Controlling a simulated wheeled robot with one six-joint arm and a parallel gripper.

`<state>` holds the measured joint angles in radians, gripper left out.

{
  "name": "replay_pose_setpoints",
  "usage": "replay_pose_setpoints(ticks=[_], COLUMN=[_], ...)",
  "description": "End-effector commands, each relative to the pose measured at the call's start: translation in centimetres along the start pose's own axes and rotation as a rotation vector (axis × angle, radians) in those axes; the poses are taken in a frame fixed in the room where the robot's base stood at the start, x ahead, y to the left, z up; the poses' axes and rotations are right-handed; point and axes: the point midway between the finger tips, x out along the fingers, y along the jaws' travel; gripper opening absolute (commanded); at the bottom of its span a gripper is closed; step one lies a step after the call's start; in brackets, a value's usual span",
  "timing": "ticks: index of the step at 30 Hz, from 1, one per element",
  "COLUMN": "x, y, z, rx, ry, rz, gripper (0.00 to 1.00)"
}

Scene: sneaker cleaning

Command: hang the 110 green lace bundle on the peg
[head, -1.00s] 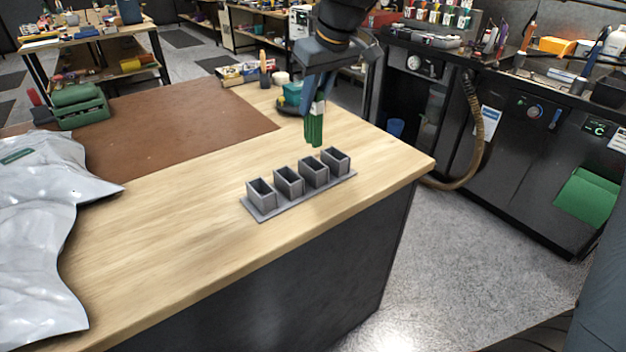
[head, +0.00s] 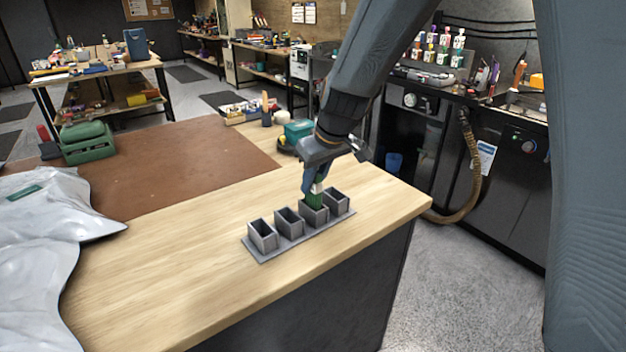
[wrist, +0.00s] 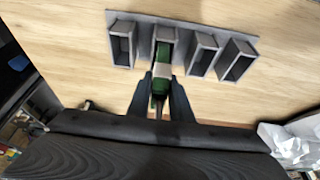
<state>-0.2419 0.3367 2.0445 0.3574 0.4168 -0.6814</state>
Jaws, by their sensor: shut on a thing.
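The green lace bundle (head: 315,200) has a pale band around it; it also shows in the wrist view (wrist: 160,86). My gripper (head: 314,187) is shut on it from above, with one finger on each side in the wrist view (wrist: 161,92). The bundle's lower end is down in one box of a grey rack (head: 268,255), the third box from the left in the head view. That end is hidden by the box walls, so I cannot tell whether it touches the bottom. No peg shows; the rack has several open-topped boxes. No number is readable on the bundle.
The other boxes of the rack look empty. A silvery bag (head: 60,215) lies at the table's left. A brown mat (head: 150,165), a green case (head: 88,142) and a teal container (head: 298,130) are farther back. Bare wood surrounds the rack.

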Motion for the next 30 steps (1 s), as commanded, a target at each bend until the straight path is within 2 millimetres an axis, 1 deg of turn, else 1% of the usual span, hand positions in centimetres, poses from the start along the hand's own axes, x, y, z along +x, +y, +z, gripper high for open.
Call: replay_pose_setpoints(ticks=[5,9,10,12,13,25,30], x=[0.0,0.5,0.4,0.3,0.3,0.3,-1.9], y=[0.0,0.0,0.0,0.0,0.0,0.0,0.1], z=[0.0,0.2,0.1,0.1,0.1,0.1,0.1], rx=[0.0,0.0,0.0,0.0,-0.001,0.0,-0.001], ry=[0.0,0.0,0.0,0.0,0.0,-0.001,0.004], rz=[0.0,0.0,0.0,0.0,0.0,0.0,0.001], gripper=[0.0,0.0,0.24,0.36,0.38,0.38,0.38])
